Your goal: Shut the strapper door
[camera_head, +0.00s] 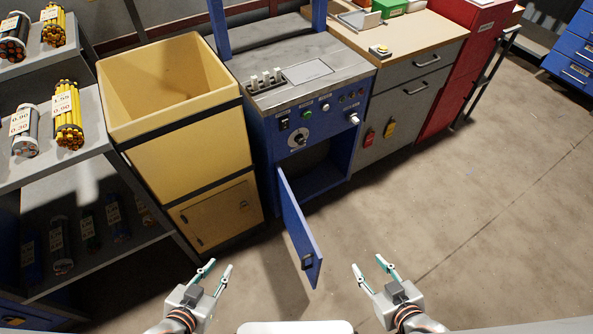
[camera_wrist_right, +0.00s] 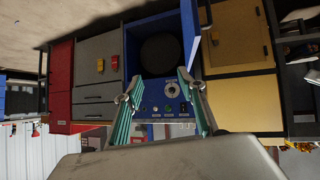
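The blue strapper (camera_head: 315,120) stands in the middle of the head view, with a control panel and a grey top. Its blue door (camera_head: 298,228) hangs wide open on the left side of the dark lower compartment (camera_head: 318,168) and sticks out toward me. A dark latch (camera_head: 307,262) sits near the door's free edge. My left gripper (camera_head: 217,268) is open and empty, left of the door and apart from it. My right gripper (camera_head: 369,268) is open and empty, right of the door and apart from it. The right wrist view shows its open fingers (camera_wrist_right: 162,100) and the strapper's compartment (camera_wrist_right: 160,52) upside down.
A yellow bin (camera_head: 180,100) stands left of the strapper. Shelves with bundled rods (camera_head: 66,115) are at the far left. A grey drawer cabinet (camera_head: 405,105) and a red cabinet (camera_head: 465,65) stand to the right. The floor (camera_head: 440,200) at the right is clear.

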